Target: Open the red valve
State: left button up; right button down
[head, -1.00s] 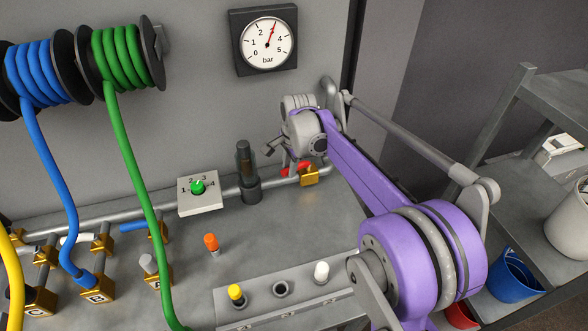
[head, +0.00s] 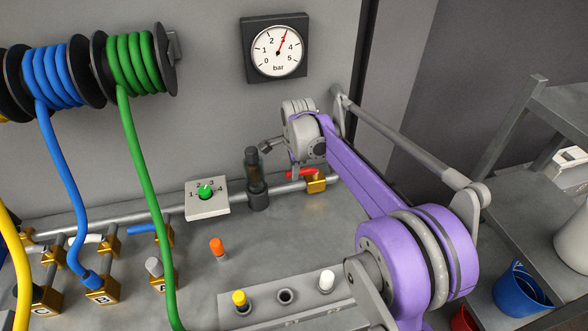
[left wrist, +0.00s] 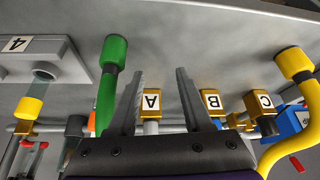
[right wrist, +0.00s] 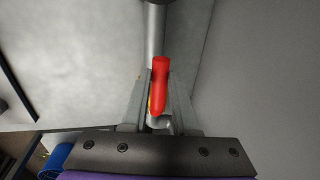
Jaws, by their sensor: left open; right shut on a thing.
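The red valve is a red lever (head: 301,173) on a brass body (head: 317,183) at the right end of the grey pipe on the panel. In the head view the lever lies roughly along the pipe. My right gripper (right wrist: 160,82) is shut on the red lever (right wrist: 159,88), which shows between its fingers in the right wrist view. In the head view my right wrist partly hides the fingers. My left gripper (left wrist: 160,74) is open and empty, with the block marked A (left wrist: 151,103) showing between its fingers. It does not show in the head view.
A pressure gauge (head: 277,47) hangs on the wall, its needle near 3. A dial box (head: 207,199) and a dark cylinder (head: 256,175) stand along the pipe, left of the valve. Green (head: 136,150) and blue (head: 62,180) hoses hang at left. Shelves stand at right.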

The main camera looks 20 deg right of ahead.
jog(key=c, duration=0.7)
grip_release()
jog(key=shift+w, duration=0.1)
pick_arm(q)
jog(key=shift+w+r, duration=0.2)
jog(key=shift+r, duration=0.15)
pick_arm(e)
jog(key=r, duration=0.3)
jog(key=s+r, duration=0.1)
jog(key=r, duration=0.3)
jog(key=s+r, duration=0.1)
jog(key=r, duration=0.2)
jog(key=shift+a+r, duration=0.2)
jog(key=shift+r, duration=0.15)
